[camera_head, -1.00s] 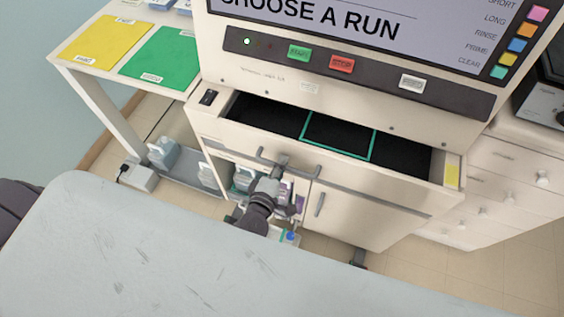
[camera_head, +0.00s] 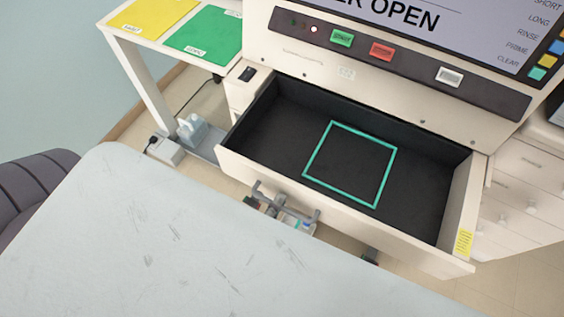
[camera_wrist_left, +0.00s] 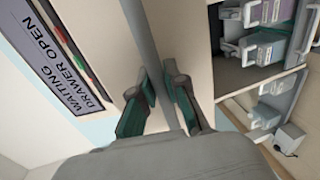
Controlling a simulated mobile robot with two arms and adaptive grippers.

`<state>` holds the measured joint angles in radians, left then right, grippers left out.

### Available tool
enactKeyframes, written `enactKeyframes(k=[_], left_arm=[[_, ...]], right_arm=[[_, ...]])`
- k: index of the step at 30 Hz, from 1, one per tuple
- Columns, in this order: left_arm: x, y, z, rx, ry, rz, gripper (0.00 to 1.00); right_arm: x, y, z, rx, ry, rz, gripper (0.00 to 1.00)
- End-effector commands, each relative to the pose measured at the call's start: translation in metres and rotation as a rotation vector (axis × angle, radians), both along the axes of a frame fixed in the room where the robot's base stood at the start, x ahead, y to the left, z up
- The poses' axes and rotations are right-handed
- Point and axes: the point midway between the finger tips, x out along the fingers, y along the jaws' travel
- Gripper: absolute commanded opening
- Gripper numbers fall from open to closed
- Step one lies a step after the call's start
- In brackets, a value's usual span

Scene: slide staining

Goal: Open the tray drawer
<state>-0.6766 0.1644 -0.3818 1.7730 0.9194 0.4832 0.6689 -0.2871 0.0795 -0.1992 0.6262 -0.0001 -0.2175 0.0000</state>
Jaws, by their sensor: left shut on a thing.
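The tray drawer (camera_head: 232,162) of the white machine is pulled well out in the head view. Its dark inside shows, with a teal square outline (camera_head: 388,180) on the floor and nothing lying in it. A grey bar handle (camera_head: 290,202) is on the drawer front. In the left wrist view the handle bar (camera_wrist_left: 143,35) runs down between the two fingers of my left gripper (camera_wrist_left: 160,95), which is shut on it. In the head view the left gripper is mostly hidden behind the drawer front and the pale foreground. My right gripper is not in view.
The screen (camera_wrist_left: 62,58) reads "WAITING DRAWER OPEN". Green (camera_head: 342,38) and red (camera_head: 382,51) buttons sit above the drawer. A side table (camera_head: 133,48) with yellow and green mats stands at left. White cabinet drawers (camera_head: 528,190) are at right. Bottles and containers sit below.

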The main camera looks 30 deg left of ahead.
Motion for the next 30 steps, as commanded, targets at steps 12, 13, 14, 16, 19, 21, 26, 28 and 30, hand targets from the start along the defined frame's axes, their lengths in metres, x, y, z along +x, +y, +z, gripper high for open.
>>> enactKeyframes(k=[12,13,14,16,19,21,26,28,30], left_arm=[[0.000,0.000,0.000,0.000,0.000,0.000,0.31],[0.000,0.000,0.000,0.000,0.000,0.000,0.36],[0.000,0.000,0.000,0.000,0.000,0.000,0.39],[0.000,0.000,0.000,0.000,0.000,0.000,0.39],[0.000,0.000,0.000,0.000,-0.001,0.000,0.39],[0.000,0.000,0.000,0.000,-0.001,0.000,0.39],[-0.008,0.000,0.001,0.001,0.001,-0.001,0.39],[-0.018,0.000,0.003,0.001,0.003,-0.001,0.39],[-0.032,0.001,0.005,0.002,0.005,-0.002,0.39]], right_arm=[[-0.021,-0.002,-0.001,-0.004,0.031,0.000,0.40],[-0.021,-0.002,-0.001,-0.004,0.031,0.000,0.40],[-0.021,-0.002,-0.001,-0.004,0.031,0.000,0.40],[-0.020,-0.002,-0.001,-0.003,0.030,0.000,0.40],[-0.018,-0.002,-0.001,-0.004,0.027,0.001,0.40],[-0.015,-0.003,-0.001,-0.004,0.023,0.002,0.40],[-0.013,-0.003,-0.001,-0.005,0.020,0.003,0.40],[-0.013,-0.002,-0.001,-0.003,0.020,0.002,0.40],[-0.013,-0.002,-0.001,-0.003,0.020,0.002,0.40]])
